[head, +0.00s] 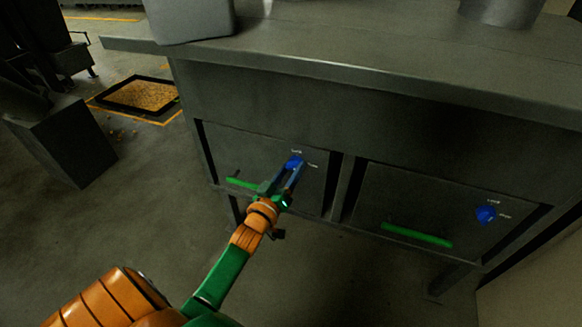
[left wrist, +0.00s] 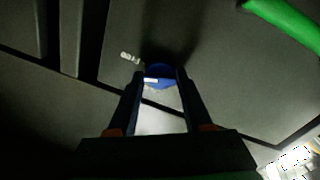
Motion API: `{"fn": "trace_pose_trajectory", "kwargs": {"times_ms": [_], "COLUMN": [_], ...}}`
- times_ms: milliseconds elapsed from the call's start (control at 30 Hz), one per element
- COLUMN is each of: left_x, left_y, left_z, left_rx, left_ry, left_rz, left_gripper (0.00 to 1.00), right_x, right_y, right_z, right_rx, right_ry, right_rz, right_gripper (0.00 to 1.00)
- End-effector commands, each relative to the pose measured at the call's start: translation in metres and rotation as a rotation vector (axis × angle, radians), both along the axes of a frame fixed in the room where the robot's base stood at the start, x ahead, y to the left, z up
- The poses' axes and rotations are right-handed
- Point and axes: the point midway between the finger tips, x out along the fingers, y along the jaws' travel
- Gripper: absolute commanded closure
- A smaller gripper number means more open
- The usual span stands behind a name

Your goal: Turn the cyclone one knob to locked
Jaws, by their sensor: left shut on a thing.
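A blue knob (head: 293,161) sits on the left drawer front, below a small "Lock" label and beside a second label. My left gripper (head: 296,168) reaches up to it and is shut on it, with a finger on each side. In the left wrist view the blue knob (left wrist: 161,76) lies between the two fingertips (left wrist: 161,80). A pale mark shows on its face. Part of the knob is hidden by the fingers. A second blue knob (head: 485,214) is on the right drawer front, untouched. My right gripper is not in view.
A green handle (head: 242,184) is on the left drawer, partly behind my gripper, and another green handle (head: 417,235) is on the right drawer. The metal bench top (head: 380,75) overhangs both. A floor tray of yellow grain (head: 140,95) lies at the left.

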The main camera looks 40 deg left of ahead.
Motion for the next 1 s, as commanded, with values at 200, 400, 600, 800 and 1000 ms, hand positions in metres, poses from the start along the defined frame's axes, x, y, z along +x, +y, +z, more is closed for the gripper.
{"fn": "trace_pose_trajectory", "kwargs": {"times_ms": [200, 400, 600, 800, 1000], "left_x": [0.0, 0.0, 0.0, 0.0, 0.0], "left_y": [0.001, 0.0, 0.0, -0.001, -0.001], "left_z": [0.002, 0.0, -0.001, -0.002, -0.003], "left_rx": [-0.199, -0.384, -0.567, -0.753, -0.927], "left_ry": [-0.046, -0.089, -0.135, -0.18, -0.222], "left_rz": [0.002, 0.001, 0.001, 0.0, 0.001], "left_gripper": [1.0, 1.0, 1.0, 1.0, 1.0], "right_x": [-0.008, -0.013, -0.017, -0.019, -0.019], "right_y": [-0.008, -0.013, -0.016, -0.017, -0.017], "right_z": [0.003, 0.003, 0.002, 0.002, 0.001], "right_rx": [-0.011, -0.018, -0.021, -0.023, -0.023], "right_ry": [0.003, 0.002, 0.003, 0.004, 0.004], "right_rz": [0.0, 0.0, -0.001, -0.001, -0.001], "right_gripper": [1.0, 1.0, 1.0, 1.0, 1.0]}}
